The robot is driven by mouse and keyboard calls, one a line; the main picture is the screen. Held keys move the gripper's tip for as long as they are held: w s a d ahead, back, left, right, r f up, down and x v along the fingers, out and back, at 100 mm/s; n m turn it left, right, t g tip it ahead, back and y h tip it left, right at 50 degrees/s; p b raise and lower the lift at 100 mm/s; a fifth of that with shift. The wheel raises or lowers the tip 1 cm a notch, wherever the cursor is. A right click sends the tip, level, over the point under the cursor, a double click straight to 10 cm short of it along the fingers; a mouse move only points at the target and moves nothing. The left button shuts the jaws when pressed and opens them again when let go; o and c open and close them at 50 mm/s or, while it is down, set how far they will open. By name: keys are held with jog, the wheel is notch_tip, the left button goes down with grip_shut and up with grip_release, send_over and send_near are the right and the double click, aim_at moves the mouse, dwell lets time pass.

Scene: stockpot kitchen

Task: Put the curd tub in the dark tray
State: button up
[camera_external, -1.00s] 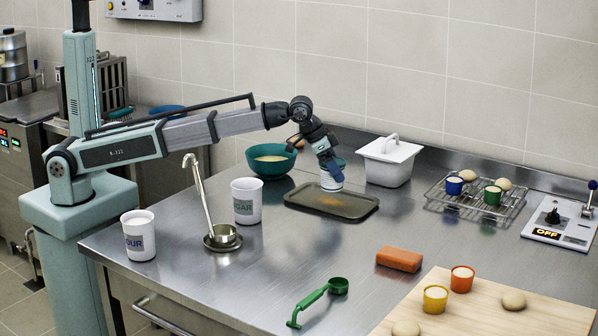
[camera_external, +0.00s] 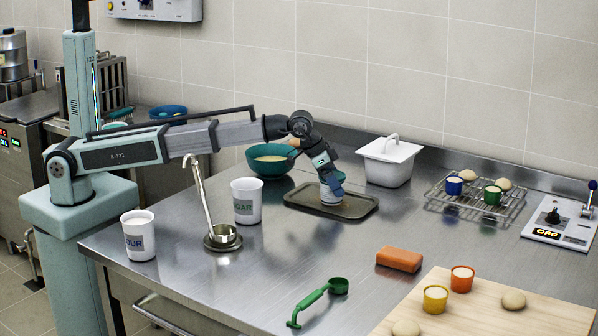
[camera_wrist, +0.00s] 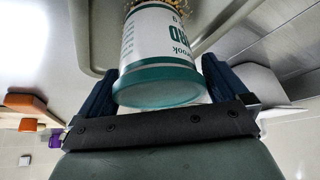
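The curd tub (camera_external: 330,194) is white with a teal lid rim. It is upright at the middle of the dark tray (camera_external: 362,210), its base at or very near the tray floor; I cannot tell if it bears weight there. My gripper (camera_external: 333,180) points down at the tub from above. In the wrist view the blue fingers of my gripper (camera_wrist: 160,85) lie on both sides of the tub (camera_wrist: 155,50), against it. Brown crumbs (camera_wrist: 138,4) show by the tub's base, and the tray (camera_wrist: 92,30) lies beyond it.
A teal bowl (camera_external: 269,158) stands behind left of the tray and a white lidded container (camera_external: 389,165) behind right. A sugar canister (camera_external: 246,201) and a ladle (camera_external: 204,200) stand to the left. An orange block (camera_external: 399,259) lies front right. The counter just before the tray is clear.

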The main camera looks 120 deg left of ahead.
jog(key=shift+r, duration=0.15)
jog(key=v, duration=1.2)
